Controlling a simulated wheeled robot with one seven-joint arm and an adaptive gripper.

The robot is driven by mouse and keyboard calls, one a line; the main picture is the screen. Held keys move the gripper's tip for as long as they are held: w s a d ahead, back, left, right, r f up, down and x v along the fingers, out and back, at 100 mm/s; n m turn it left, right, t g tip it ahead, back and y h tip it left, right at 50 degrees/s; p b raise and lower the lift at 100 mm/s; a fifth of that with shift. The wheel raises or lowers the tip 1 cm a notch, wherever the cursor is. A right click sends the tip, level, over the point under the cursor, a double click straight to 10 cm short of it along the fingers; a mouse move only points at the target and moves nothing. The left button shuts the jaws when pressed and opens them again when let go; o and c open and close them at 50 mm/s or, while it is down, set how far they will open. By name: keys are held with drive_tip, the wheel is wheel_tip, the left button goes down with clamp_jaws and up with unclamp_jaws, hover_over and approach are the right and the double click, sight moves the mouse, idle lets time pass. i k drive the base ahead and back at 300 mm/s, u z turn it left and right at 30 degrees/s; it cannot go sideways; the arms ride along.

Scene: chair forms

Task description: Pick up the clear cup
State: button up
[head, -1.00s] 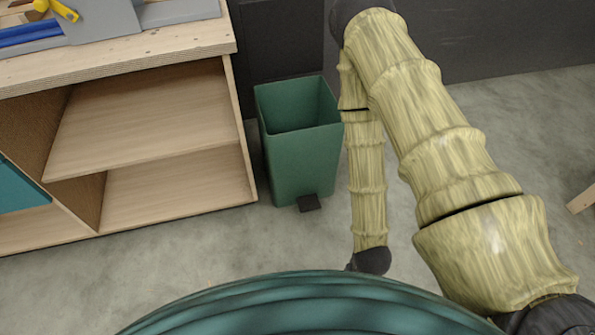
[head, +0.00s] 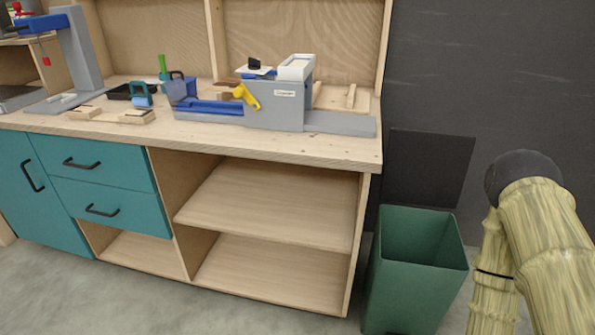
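I cannot make out a clear cup anywhere in the head view. The workbench (head: 340,151) carries several tools and small items, none of them plainly a clear cup. My gripper is out of the picture. Only links of my bamboo-textured arm show at the right edge, beside the green bin.
A green open bin (head: 417,290) stands on the floor right of the bench. A grey and blue machine (head: 277,108), a drill-press-like stand (head: 84,52) and wooden blocks (head: 137,117) are on the benchtop. Two open shelves (head: 270,205) below are empty. Teal drawers (head: 100,205) are left.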

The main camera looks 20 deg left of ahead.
sight(176, 89)
drive_tip(key=u, duration=3.05)
drive_tip(key=k, duration=1.1)
drive_tip(key=z, duration=1.25)
drive_tip(key=i, duration=1)
